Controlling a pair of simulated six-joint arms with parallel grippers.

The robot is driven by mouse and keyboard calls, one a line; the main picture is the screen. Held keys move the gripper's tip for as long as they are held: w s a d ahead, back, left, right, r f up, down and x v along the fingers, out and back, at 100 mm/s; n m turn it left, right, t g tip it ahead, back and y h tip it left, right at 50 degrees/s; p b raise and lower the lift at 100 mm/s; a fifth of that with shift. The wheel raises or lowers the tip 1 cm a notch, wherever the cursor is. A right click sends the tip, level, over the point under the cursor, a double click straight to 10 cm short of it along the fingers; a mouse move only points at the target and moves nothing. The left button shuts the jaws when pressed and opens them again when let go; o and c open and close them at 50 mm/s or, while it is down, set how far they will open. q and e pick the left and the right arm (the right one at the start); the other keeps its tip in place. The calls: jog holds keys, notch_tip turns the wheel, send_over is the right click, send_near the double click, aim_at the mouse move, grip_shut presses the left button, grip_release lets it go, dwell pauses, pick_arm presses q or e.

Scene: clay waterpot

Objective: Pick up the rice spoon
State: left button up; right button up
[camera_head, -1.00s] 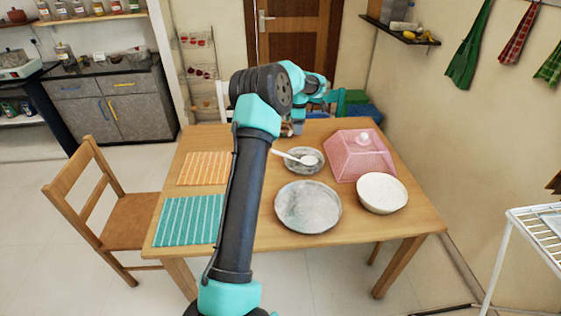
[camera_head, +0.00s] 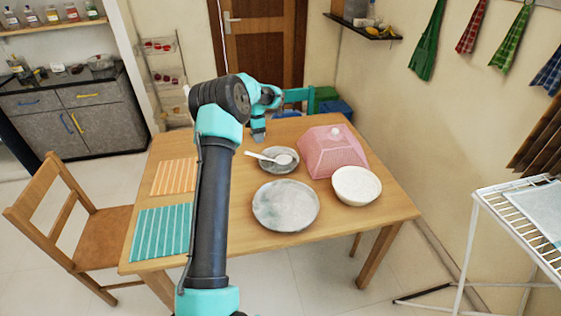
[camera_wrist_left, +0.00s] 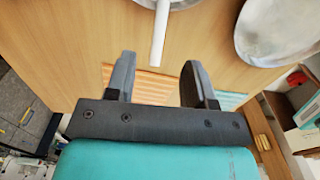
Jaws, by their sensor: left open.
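The rice spoon is white, with its bowl end resting in a small grey dish (camera_head: 290,168) and its handle (camera_head: 262,157) reaching over the rim to the left. In the left wrist view the handle (camera_wrist_left: 160,35) points toward my gripper, its end showing between the fingertips; depth is hard to judge. My left gripper (camera_head: 259,138) is open and empty, pointing down just behind and left of the dish in the head view. It also shows in the left wrist view (camera_wrist_left: 158,68) with both fingers apart. My right gripper is not in view.
A grey plate (camera_head: 286,206), a white bowl (camera_head: 357,187) and a pink food cover (camera_head: 331,155) stand on the wooden table (camera_head: 240,250). Orange (camera_head: 175,176) and teal (camera_head: 161,232) striped mats lie at left. A wooden chair (camera_head: 75,220) stands at the left edge.

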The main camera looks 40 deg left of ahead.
aim_at(258, 155)
pick_arm(q)
notch_tip(258, 155, down, 6)
jog(key=shift+r, duration=0.1)
dwell(0.4)
jog(key=shift+s+f, duration=0.15)
jog(key=shift+f, duration=2.45)
grip_shut()
